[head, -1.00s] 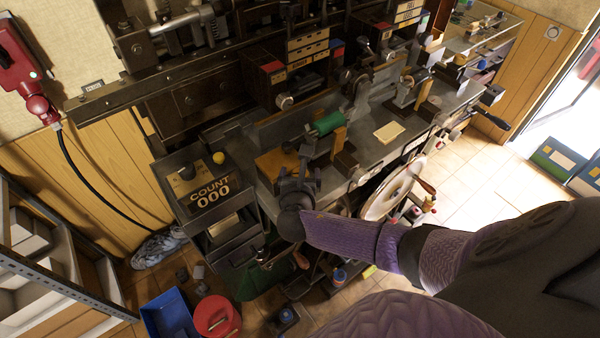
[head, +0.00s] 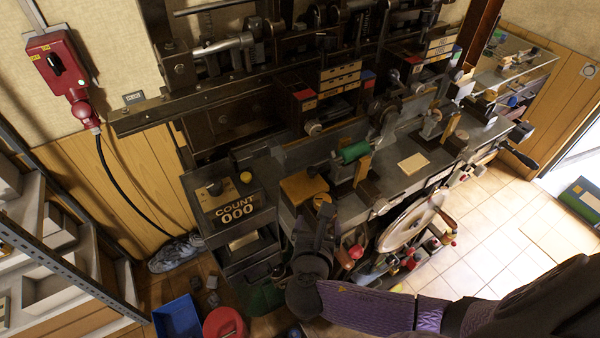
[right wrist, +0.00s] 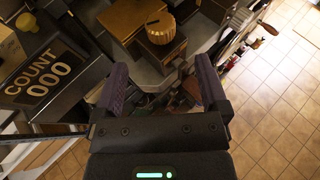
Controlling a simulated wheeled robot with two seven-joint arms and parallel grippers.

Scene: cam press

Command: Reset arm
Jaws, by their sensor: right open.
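My right gripper (head: 322,218) is open and empty in the head view, at the front edge of the press bench (head: 405,180). In the right wrist view, its two purple-grey fingers (right wrist: 163,85) stand apart with nothing between them. The cam press (head: 330,90) stands behind, with a green roller (head: 352,152) on the bench. My left gripper is not in view.
A counter box reading COUNT 000 (head: 236,210) stands left of my right gripper. A blue bin (head: 178,318) and a red bucket (head: 225,322) are on the floor. Tiled floor at right is clear.

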